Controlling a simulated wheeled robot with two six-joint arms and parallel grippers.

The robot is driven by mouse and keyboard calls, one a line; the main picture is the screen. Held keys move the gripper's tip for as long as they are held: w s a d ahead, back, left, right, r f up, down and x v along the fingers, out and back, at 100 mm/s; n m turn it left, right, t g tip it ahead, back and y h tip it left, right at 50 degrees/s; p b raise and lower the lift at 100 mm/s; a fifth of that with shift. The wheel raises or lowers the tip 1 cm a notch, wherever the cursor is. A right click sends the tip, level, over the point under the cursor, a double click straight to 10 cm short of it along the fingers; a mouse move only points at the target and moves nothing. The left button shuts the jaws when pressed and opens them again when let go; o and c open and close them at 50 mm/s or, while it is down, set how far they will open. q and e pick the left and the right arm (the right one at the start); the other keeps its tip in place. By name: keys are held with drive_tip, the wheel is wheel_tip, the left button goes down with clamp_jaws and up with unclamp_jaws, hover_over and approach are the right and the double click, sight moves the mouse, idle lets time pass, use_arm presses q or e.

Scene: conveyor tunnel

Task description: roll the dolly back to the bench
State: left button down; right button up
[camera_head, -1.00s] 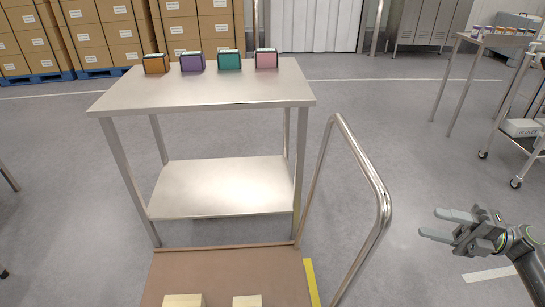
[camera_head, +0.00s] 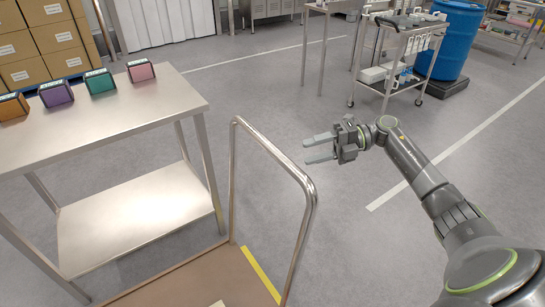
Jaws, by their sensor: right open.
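The dolly (camera_head: 190,282) has a flat brown deck at the bottom of the view, against the near side of the steel bench. Its bent metal push handle (camera_head: 309,206) rises from the right side of the deck. The steel bench (camera_head: 125,103) stands at the left, with a lower shelf (camera_head: 130,212). My right gripper (camera_head: 308,151) is open and empty, fingers pointing left, to the right of the handle's upper part and apart from it as far as I can see. My left gripper is not in view.
Several coloured boxes, among them a pink one (camera_head: 141,70), stand on the bench top. A cart (camera_head: 398,65) and a blue drum (camera_head: 452,40) stand at the back right. A yellow stripe (camera_head: 261,275) lies beside the handle's base. The floor right of the handle is clear.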

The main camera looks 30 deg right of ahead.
drive_tip(key=p+x, duration=0.2)
drive_tip(key=x, duration=0.8)
drive_tip(key=shift+a, duration=0.3)
clamp_jaws()
idle(0.9)
